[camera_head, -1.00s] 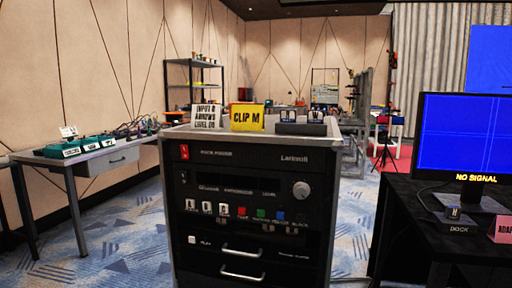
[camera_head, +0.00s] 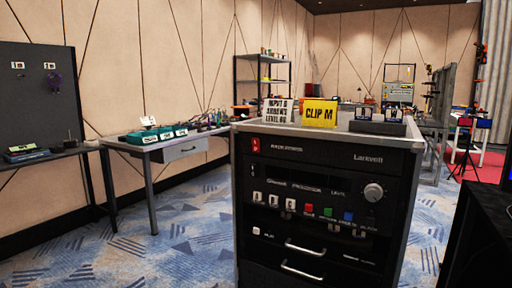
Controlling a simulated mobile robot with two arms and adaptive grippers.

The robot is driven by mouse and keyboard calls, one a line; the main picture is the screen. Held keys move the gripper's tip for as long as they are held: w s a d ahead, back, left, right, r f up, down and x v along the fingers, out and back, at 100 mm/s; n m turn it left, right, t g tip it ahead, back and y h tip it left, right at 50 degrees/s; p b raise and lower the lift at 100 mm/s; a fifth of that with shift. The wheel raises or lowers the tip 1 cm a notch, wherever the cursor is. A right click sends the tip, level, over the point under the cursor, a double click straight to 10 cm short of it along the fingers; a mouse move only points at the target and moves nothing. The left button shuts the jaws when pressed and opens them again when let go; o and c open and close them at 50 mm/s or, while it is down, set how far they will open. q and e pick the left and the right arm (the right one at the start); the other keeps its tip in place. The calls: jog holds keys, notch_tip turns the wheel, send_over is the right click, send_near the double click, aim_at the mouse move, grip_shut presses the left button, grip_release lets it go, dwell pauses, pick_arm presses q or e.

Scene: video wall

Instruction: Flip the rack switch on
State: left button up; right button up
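The equipment rack (camera_head: 318,228) stands right of centre with its black front panel facing me. A small red rocker switch (camera_head: 256,146) sits at the panel's upper left, beside small white lettering. I cannot tell its position at this size. Below are a row of white and coloured buttons, a round knob (camera_head: 373,193) at the right and two silver handles. Neither of my grippers shows in the view.
A yellow "CLIP M" sign (camera_head: 319,113), a white sign (camera_head: 278,111) and a dark block (camera_head: 377,127) stand on the rack top. A grey table (camera_head: 185,150) stands to the left. A dark desk (camera_head: 484,235) is at the right edge. Patterned carpet is open in front at the left.

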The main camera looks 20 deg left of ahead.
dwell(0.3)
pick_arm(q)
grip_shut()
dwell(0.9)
